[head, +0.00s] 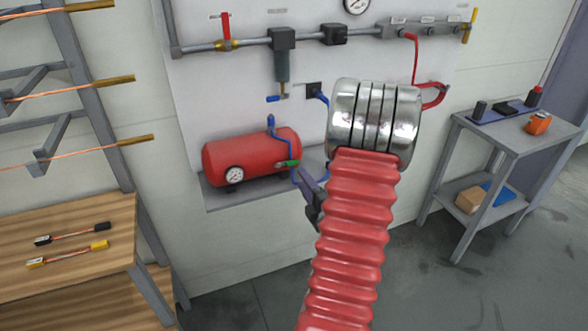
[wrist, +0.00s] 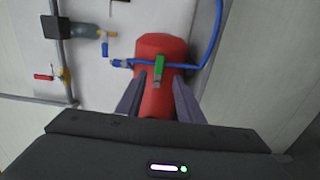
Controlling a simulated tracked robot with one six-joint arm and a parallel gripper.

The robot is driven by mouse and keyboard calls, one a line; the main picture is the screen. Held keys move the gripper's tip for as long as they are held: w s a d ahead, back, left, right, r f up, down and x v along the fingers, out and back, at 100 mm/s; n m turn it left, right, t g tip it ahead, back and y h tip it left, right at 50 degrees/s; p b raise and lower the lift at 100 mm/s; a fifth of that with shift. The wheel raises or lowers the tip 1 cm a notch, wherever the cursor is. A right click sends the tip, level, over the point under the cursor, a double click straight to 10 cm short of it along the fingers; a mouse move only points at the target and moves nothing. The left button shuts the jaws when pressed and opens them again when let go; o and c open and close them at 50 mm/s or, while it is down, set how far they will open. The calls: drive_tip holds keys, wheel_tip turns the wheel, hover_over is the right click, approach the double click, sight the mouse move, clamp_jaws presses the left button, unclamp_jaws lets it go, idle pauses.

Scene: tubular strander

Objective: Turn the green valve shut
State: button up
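The green valve handle (head: 288,164) is on the blue line at the right front of the red tank (head: 222,158). In the wrist view the green valve handle (wrist: 158,68) lies across the blue line, in front of the red tank (wrist: 160,45). My gripper (wrist: 159,82) is open, its two dark fingers apart, one on each side of the handle's lower end in the picture. I see no contact, and depth is hard to judge. In the head view my gripper (head: 308,180) is partly hidden behind my red-sleeved arm, just right of the handle.
A blue hose (head: 275,143) loops over the tank, which sits on a grey shelf (head: 245,195). A side table (head: 495,135) stands right, a wooden bench (head: 110,225) left.

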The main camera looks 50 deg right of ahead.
sight(292, 164)
drive_tip(key=x, duration=0.8)
drive_tip(key=shift+c, duration=0.2)
clamp_jaws()
drive_tip(key=shift+a+f, duration=0.1)
idle(0.3)
